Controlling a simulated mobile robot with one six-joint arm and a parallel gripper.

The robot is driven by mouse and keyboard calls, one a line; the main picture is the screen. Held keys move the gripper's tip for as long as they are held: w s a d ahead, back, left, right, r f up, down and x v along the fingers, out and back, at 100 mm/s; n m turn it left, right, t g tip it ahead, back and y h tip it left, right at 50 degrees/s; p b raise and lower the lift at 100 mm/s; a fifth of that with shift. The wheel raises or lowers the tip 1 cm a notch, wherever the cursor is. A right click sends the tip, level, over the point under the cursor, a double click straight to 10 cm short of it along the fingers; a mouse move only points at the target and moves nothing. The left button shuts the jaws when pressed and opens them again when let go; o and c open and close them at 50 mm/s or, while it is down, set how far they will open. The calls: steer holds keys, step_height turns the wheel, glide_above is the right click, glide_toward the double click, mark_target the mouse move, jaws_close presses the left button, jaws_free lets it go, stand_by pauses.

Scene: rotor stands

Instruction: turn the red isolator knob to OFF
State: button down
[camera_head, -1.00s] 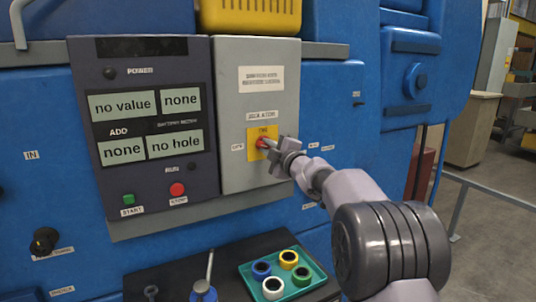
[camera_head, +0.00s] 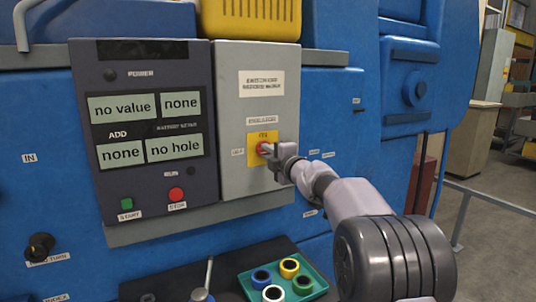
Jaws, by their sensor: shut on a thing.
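The red isolator knob (camera_head: 263,149) sits on a yellow plate (camera_head: 257,136) on the grey isolator panel (camera_head: 235,110). My gripper (camera_head: 270,151) comes in from the right and is shut on the knob. Its fingers cover much of the knob, so the knob's exact angle is hard to read. A small label (camera_head: 238,153) is left of the plate and another label (camera_head: 262,121) is above it; their print is blurred.
Left of the panel, a dark display panel (camera_head: 100,180) carries a green button (camera_head: 127,204) and a red button (camera_head: 176,194). Below, a green tray (camera_head: 318,281) holds several coloured rings. A yellow crate (camera_head: 215,22) stands above the panel.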

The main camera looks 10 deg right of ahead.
steer(key=c, duration=1.4)
jaws_free()
steer(key=shift+o, duration=0.2)
steer(key=b+v, duration=0.1)
steer(key=v, duration=1.6)
steer(key=shift+s, duration=0.2)
